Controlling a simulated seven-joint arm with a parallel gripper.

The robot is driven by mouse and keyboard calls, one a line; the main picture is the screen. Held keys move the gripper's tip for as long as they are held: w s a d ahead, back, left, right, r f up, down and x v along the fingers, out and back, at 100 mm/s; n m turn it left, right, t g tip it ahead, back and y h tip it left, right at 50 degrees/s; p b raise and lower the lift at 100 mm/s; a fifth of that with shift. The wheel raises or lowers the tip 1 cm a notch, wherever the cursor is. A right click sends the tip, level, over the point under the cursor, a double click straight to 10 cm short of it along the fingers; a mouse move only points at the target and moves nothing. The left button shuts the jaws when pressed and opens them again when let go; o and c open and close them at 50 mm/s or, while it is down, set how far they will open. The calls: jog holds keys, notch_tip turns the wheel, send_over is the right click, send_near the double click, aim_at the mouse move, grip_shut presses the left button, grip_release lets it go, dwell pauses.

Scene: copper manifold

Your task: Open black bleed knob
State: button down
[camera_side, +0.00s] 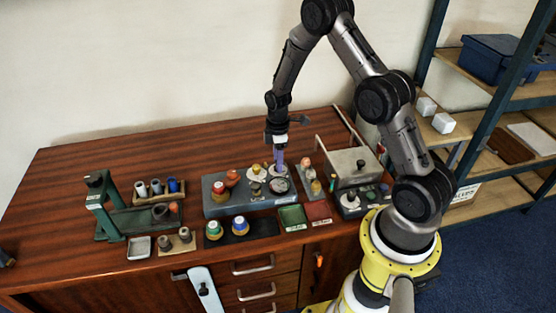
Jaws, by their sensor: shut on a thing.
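The grey manifold block (222,208) sits on the wooden bench, with red and pale knobs and a round gauge-like disc (279,187) on its top. My gripper (279,168) points straight down at the back right part of the manifold. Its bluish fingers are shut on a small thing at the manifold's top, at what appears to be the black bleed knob. The knob itself is mostly hidden by the fingers and too small to make out, so its turn position cannot be told.
Close by are a red knob (232,177), a pale knob (256,173), and a grey box (355,165) on the right. Green (292,216) and red (318,211) trays lie in front. A green press (103,205) stands left. The bench's back left is clear.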

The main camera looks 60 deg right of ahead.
jog(key=m, duration=0.4)
jog(key=shift+m, duration=0.3)
jog(key=m, duration=0.4)
jog(key=shift+m, duration=0.3)
jog(key=m, duration=0.4)
jog(key=shift+r, duration=0.1)
jog(key=shift+m, duration=2.2)
jog(key=c, duration=0.6)
grip_release()
jog(key=shift+c, duration=0.2)
